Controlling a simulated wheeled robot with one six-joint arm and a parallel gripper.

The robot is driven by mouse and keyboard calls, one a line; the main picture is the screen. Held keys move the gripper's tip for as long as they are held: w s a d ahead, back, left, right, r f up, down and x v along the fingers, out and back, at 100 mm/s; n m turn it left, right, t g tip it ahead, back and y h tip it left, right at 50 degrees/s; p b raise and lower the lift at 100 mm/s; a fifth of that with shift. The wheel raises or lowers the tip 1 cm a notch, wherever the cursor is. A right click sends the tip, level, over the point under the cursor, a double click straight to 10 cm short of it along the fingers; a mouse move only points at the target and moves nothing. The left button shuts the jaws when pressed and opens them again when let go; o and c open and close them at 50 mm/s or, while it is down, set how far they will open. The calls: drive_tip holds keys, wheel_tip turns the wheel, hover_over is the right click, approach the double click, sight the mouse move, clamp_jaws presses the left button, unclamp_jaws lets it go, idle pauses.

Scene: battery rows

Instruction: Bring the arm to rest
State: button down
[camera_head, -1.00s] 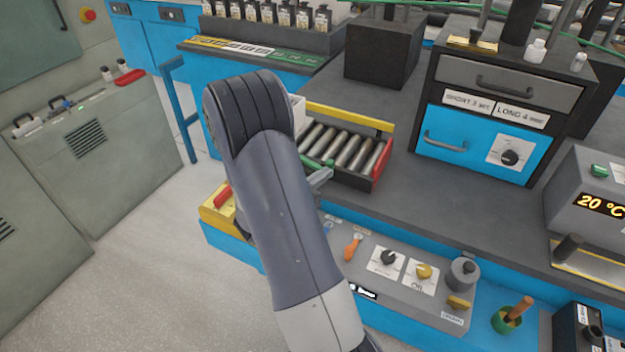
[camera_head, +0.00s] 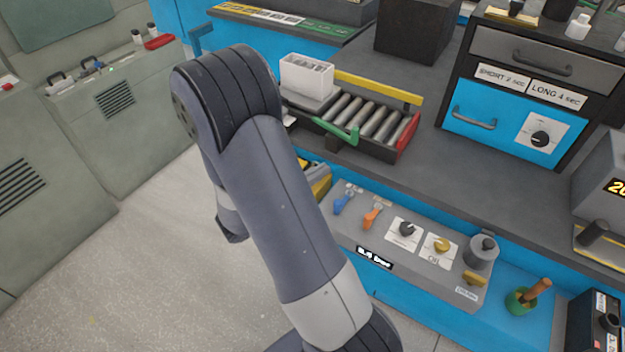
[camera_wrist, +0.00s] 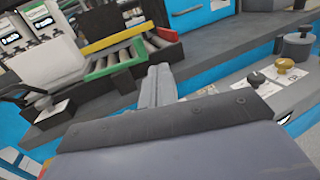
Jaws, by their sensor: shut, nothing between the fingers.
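My arm crosses the middle of the head view, with its elbow high and its forearm folded down behind it. My gripper (camera_wrist: 158,84) shows in the wrist view as two grey fingers side by side, shut and empty. It points toward the bench front and appears to touch nothing. In the head view the fingers are hidden behind my arm; only a dark wrist part shows left of it.
A roller tray (camera_head: 372,116) with a green lever (camera_head: 341,134) lies on the bench behind my arm. A white slotted box (camera_head: 306,76) stands at its left end. A control panel (camera_head: 330,229) with knobs is right of my arm. Floor is clear at left.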

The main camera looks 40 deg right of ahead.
sight(356, 136)
drive_tip(key=shift+s+a, duration=0.2)
drive_tip(key=shift+a, duration=0.3)
drive_tip(key=shift+s+a, duration=0.15)
drive_tip(key=shift+a, duration=0.3)
drive_tip(key=w+d, duration=0.1)
drive_tip(key=d, duration=0.3)
drive_tip(key=w+d+p, duration=0.1)
drive_tip(key=w+d, duration=0.1)
drive_tip(key=d, duration=0.3)
drive_tip(key=w+d+p, duration=0.1)
drive_tip(key=d, duration=0.3)
drive_tip(key=shift+w+d+r, duration=0.15)
drive_tip(key=shift+w+r, duration=0.05)
drive_tip(key=shift+w, duration=0.2)
drive_tip(key=shift+a, duration=0.2)
drive_tip(key=shift+s+d+f, duration=0.1)
drive_tip(key=shift+f, duration=0.05)
